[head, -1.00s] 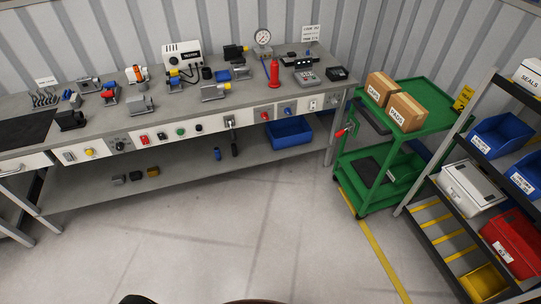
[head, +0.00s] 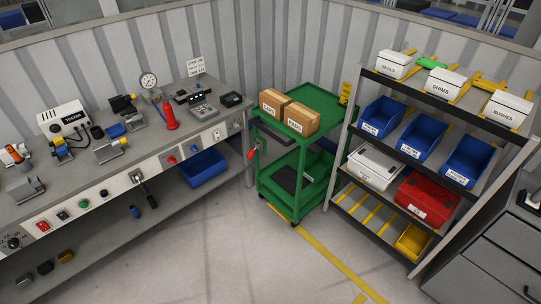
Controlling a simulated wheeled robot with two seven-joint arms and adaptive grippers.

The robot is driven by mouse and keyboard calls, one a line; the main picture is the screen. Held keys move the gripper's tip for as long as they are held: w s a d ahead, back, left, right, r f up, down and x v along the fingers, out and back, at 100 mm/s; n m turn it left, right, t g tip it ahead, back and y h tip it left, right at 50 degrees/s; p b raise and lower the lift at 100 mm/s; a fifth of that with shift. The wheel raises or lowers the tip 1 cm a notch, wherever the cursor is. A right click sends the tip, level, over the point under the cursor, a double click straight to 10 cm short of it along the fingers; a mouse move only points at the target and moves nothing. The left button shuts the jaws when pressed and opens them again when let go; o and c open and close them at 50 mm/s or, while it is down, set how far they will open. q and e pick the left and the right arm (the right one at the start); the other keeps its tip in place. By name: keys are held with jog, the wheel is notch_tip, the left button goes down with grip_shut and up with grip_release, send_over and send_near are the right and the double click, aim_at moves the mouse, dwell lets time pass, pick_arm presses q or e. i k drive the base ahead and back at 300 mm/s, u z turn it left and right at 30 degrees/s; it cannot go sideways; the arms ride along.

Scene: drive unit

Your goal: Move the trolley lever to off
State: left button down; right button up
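The green trolley (head: 312,139) stands in the corner between the workbench and the shelf rack. Two cardboard boxes sit on its top tray. A lever with a red handle (head: 251,154) is on the trolley's left side, facing the bench; the handle slants down and outward. Its labels are too small to read, so I cannot tell which position it marks. Neither of my grippers shows in the head view.
The workbench (head: 150,170) with tools and a switch panel runs along the left. The shelf rack (head: 345,160) with bins stands right of the trolley, close beside it. A grey cabinet (head: 490,260) is at the lower right. The floor in front is clear, with a yellow line (head: 335,265).

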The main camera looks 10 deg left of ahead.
aim_at(252, 152)
jog(key=z, duration=0.55)
jog(key=i, duration=1.9)
jog(key=u, duration=0.55)
